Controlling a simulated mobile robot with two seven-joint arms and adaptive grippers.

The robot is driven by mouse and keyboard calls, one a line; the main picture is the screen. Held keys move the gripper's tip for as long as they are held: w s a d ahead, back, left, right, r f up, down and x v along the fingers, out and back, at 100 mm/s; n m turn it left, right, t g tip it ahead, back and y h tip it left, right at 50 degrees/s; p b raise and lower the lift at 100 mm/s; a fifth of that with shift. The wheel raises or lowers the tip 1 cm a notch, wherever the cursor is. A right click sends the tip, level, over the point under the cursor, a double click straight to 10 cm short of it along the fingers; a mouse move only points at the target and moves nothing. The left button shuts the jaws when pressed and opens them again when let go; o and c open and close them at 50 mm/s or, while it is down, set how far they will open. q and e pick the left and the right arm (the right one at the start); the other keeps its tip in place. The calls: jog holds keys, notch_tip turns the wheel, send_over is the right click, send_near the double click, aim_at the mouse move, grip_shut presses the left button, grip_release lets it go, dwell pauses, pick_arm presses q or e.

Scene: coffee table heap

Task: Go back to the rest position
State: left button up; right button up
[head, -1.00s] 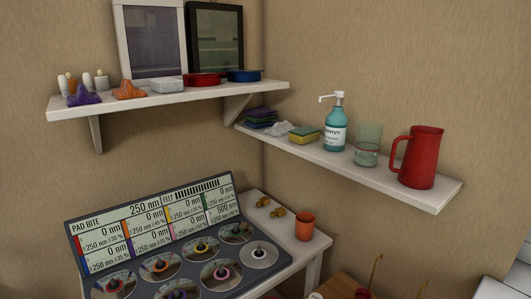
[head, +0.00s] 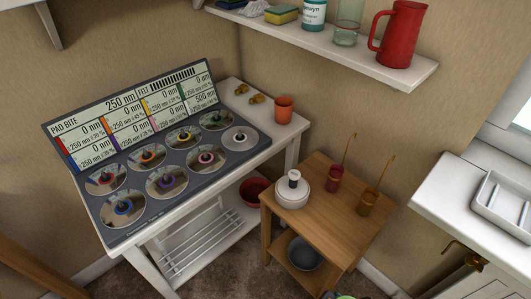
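Neither of my grippers shows in the head view. No part of my arms that I can be sure of is in view.
A white table (head: 190,216) carries a grey panel with round pads and a display (head: 140,115), plus an orange cup (head: 284,109). A wooden side table (head: 335,225) holds a white lidded pot (head: 293,191). A wall shelf (head: 405,75) is above; a white counter (head: 450,200) stands right.

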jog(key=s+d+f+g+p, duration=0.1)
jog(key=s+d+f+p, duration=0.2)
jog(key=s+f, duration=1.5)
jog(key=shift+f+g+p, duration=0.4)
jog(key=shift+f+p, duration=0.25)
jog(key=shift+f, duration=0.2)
